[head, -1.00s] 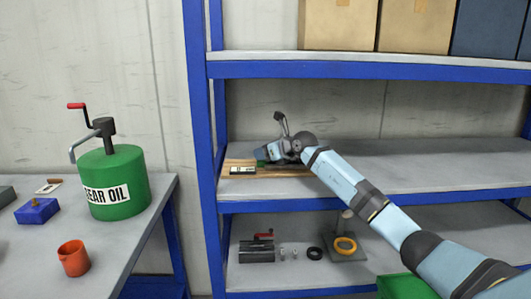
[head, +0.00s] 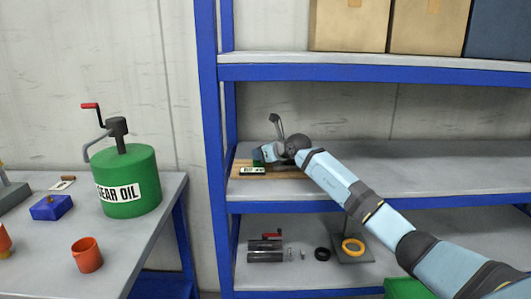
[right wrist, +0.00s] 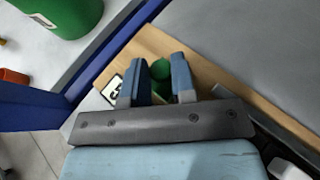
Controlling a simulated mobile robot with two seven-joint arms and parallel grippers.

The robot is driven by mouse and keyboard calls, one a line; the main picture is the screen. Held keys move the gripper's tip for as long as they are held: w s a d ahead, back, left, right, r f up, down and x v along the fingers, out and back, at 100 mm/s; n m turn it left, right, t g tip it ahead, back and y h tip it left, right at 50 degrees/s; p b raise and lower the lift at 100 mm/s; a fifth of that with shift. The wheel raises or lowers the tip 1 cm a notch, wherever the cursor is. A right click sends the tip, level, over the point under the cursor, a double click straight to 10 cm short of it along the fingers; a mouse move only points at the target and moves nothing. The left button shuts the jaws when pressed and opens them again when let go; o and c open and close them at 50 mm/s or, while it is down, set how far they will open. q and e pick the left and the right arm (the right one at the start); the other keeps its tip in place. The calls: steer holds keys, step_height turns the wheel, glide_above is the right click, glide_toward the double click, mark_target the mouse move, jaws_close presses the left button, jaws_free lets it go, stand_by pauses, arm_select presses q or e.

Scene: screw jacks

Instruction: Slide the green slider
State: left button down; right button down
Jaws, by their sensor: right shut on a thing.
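The green slider (right wrist: 160,70) shows in the right wrist view as a rounded green knob between the two blue fingers of my right gripper (right wrist: 158,80). The gripper is shut on it. In the head view my right gripper (head: 264,154) is over the left part of a wooden board (head: 290,172) on the middle shelf, and the wrist and fingers mostly hide the slider there. A small label plate (head: 252,170) is at the board's front left; its text is too small to read surely. My left gripper is not in view.
The blue shelf post (head: 208,150) stands close to the left of the board. The upper shelf (head: 380,68) carries boxes above my arm. The middle shelf is clear to the right. A green oil drum (head: 127,180) stands on the left table.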

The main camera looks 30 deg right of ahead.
steer(key=c, duration=1.1)
jaws_free()
steer(key=shift+a, duration=0.2)
steer(key=shift+o, duration=0.5)
steer(key=shift+w+a, duration=0.1)
steer(key=shift+s+d+r, duration=0.15)
steer(key=shift+s+d, duration=0.1)
steer(key=shift+s, duration=0.15)
steer(key=v, duration=1.3)
